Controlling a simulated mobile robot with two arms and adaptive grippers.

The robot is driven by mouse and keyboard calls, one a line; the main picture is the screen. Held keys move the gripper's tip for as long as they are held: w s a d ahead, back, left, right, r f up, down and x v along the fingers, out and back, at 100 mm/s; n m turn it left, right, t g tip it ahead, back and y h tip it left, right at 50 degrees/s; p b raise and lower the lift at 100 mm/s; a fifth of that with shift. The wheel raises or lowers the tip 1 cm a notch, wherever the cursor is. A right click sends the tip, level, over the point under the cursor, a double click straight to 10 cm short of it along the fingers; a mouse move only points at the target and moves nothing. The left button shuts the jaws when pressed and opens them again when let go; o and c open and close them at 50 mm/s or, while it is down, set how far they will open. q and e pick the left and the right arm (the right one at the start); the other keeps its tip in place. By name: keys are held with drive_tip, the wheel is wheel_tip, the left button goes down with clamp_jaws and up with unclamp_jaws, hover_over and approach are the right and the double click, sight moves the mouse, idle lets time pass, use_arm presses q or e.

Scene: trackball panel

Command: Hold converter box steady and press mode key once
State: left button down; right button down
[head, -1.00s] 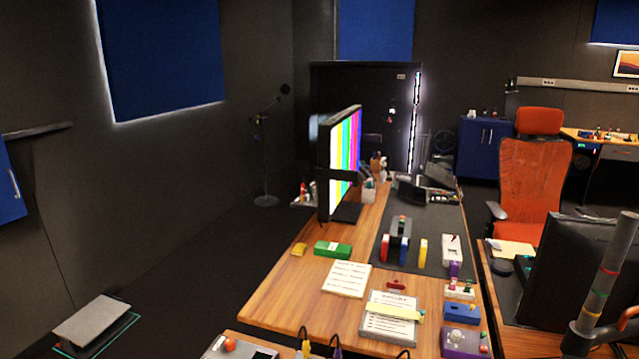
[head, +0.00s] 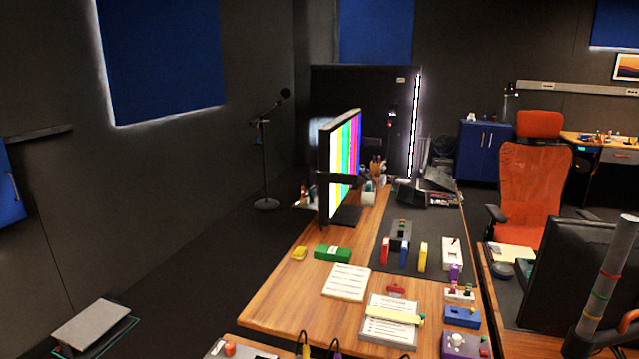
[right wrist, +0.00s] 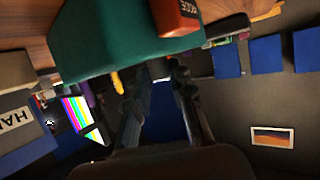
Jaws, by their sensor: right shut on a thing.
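The converter box (right wrist: 112,42) is a dark green block at the top of the right wrist view. A red mode key (right wrist: 178,18), lettered MODE, stands on its right part, cut by the picture's top edge. My right gripper (right wrist: 160,72) reaches up to the near edge of the box and is shut on it. The box partly hides the fingertips, so the exact contact cannot be seen. My left gripper is in neither current view.
The wooden desk (head: 286,290) carries a colour-bar monitor (head: 341,165), a small green block (head: 332,253), papers and several small devices. A dark mat (head: 440,215) lies farther back. An orange chair (head: 535,190) and a black screen (head: 590,275) stand at the right.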

drive_tip(key=c, duration=1.1)
unclamp_jaws()
drive_tip(key=v, duration=1.2)
drive_tip(key=shift+r, duration=0.1)
drive_tip(key=o, duration=0.3)
drive_tip(key=shift+o, duration=0.2)
